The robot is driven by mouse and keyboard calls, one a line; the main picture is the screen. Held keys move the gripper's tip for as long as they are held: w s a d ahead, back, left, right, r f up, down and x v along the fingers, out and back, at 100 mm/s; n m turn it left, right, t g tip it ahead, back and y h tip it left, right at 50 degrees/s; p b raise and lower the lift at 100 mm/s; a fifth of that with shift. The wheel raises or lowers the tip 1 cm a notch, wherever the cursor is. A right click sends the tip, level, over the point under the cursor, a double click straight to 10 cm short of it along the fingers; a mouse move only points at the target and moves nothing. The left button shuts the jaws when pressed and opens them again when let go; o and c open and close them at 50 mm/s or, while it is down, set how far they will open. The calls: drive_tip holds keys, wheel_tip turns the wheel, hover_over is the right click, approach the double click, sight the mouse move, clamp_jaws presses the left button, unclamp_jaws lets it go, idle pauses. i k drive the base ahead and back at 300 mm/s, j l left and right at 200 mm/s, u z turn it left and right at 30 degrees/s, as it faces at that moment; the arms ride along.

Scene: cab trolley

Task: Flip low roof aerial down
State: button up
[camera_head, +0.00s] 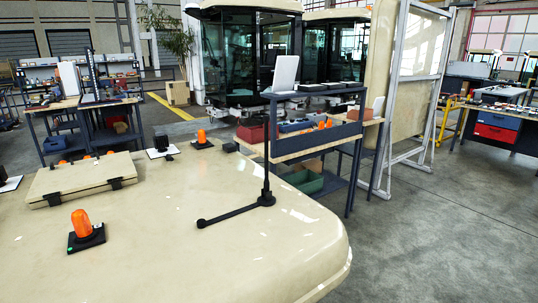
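The cream low roof (150,240) fills the lower left of the head view. Near its right side a thin black aerial (266,160) stands upright from a small black base (267,199). The aerial's upper part overlaps the dark shelf behind it, so its tip is hard to make out. A dark bar (230,214) runs from near the base along the roof to a small round end (201,223) at lower left. I cannot tell whether this bar is joined to the aerial. My gripper is not in view.
An orange beacon (82,225) stands on the roof at left, before a raised cream hatch (83,180). More beacons (202,137) and a black device (161,143) sit along the far edge. A shelved workbench (315,130) stands behind the aerial. Floor at right (440,230) is clear.

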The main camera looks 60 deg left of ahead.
sight(267, 118)
drive_tip(key=u, duration=1.8)
drive_tip(key=i+j, duration=0.3)
drive_tip(key=i, duration=0.15)
